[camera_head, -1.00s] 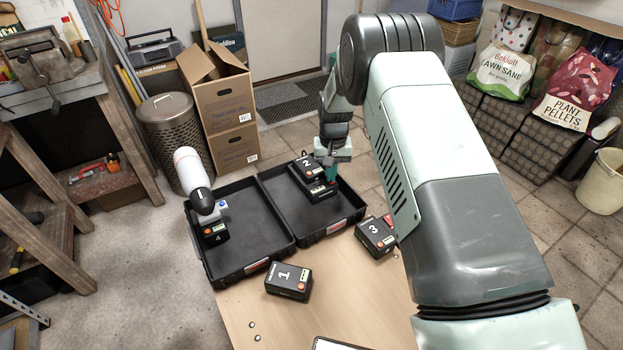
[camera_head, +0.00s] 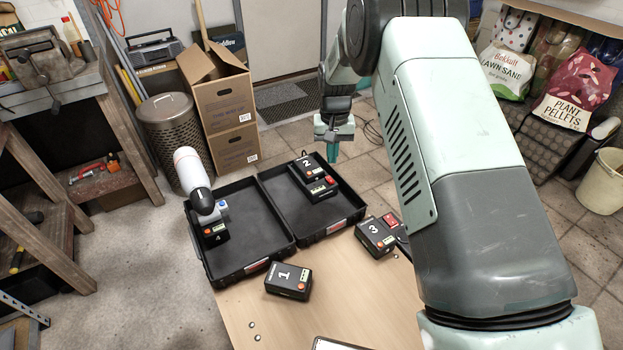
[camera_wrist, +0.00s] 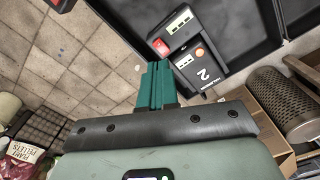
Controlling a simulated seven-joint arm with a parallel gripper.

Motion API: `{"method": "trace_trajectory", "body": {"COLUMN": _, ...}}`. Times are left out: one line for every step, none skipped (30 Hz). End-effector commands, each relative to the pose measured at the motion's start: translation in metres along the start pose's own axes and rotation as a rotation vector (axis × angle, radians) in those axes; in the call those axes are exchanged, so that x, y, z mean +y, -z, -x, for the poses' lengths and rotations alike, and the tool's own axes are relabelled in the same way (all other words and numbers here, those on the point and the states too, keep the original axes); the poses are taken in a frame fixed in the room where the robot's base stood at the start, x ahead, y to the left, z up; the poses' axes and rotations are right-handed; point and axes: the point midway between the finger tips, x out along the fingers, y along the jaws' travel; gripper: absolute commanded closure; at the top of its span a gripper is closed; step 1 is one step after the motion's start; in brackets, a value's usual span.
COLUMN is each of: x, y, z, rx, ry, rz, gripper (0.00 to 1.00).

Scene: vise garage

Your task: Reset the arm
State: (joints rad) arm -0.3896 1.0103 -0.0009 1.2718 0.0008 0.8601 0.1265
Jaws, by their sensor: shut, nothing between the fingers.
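My gripper (camera_head: 331,153) is in the air just beyond the back right corner of the right-hand black tray in the head view. Its teal fingers (camera_wrist: 158,84) are together with nothing between them in the wrist view. The black box numbered 2 (camera_head: 308,167) lies in the right tray (camera_head: 285,215), against a black unit with a red switch (camera_head: 329,181). Box 2 also shows in the wrist view (camera_wrist: 200,72), apart from the fingers.
Box 4 (camera_head: 215,238) is in the left tray (camera_head: 250,262), beside a white and black device (camera_head: 194,178). Box 1 (camera_head: 288,280) and box 3 (camera_head: 374,236) lie on the wooden table (camera_head: 330,300). Cardboard boxes (camera_head: 222,100) and a metal bin (camera_head: 172,135) stand behind.

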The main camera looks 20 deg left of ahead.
Motion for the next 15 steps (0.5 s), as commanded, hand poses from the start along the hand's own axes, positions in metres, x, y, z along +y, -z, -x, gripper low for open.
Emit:
{"method": "trace_trajectory", "body": {"x": 0.0000, "y": -0.0001, "z": 0.0006, "rx": 0.000, "ry": 0.000, "rz": 0.000, "gripper": 1.00}}
{"method": "trace_trajectory", "body": {"x": 0.0000, "y": -0.0001, "z": 0.0007, "rx": 0.000, "ry": 0.000, "rz": 0.000, "gripper": 1.00}}
{"method": "trace_trajectory", "body": {"x": 0.0000, "y": -0.0001, "z": 0.0007, "rx": 0.000, "ry": 0.000, "rz": 0.000, "gripper": 1.00}}
{"method": "trace_trajectory", "body": {"x": 0.0000, "y": -0.0001, "z": 0.0006, "rx": 0.000, "ry": 0.000, "rz": 0.000, "gripper": 1.00}}
{"method": "trace_trajectory", "body": {"x": 0.0000, "y": -0.0001, "z": 0.0006, "rx": 0.000, "ry": 0.000, "rz": 0.000, "gripper": 1.00}}
{"method": "trace_trajectory", "body": {"x": 0.0000, "y": -0.0001, "z": 0.0006, "rx": 0.000, "ry": 0.000, "rz": 0.000, "gripper": 1.00}}
{"method": "trace_trajectory", "body": {"x": 0.0000, "y": 0.0000, "z": 0.0006, "rx": 0.000, "ry": 0.000, "rz": 0.000, "gripper": 1.00}}
{"method": "trace_trajectory", "body": {"x": 0.0000, "y": 0.0000, "z": 0.0006, "rx": 0.000, "ry": 0.000, "rz": 0.000, "gripper": 1.00}}
{"method": "trace_trajectory", "body": {"x": 0.0000, "y": 0.0000, "z": 0.0006, "rx": 0.000, "ry": 0.000, "rz": 0.000, "gripper": 1.00}}
{"method": "trace_trajectory", "body": {"x": 0.0000, "y": 0.0000, "z": 0.0006, "rx": 0.000, "ry": 0.000, "rz": 0.000, "gripper": 1.00}}
{"method": "trace_trajectory", "body": {"x": -0.0001, "y": 0.0000, "z": 0.0006, "rx": 0.000, "ry": 0.000, "rz": 0.000, "gripper": 1.00}}
{"method": "trace_trajectory", "body": {"x": -0.0001, "y": 0.0001, "z": 0.0006, "rx": 0.000, "ry": 0.000, "rz": 0.000, "gripper": 1.00}}
{"method": "trace_trajectory", "body": {"x": 0.0001, "y": 0.0001, "z": 0.0009, "rx": 0.001, "ry": 0.000, "rz": 0.000, "gripper": 1.00}}
{"method": "trace_trajectory", "body": {"x": 0.0005, "y": 0.0001, "z": 0.0023, "rx": 0.002, "ry": 0.000, "rz": -0.001, "gripper": 1.00}}
{"method": "trace_trajectory", "body": {"x": 0.0018, "y": -0.0001, "z": 0.0066, "rx": 0.005, "ry": 0.001, "rz": -0.002, "gripper": 1.00}}
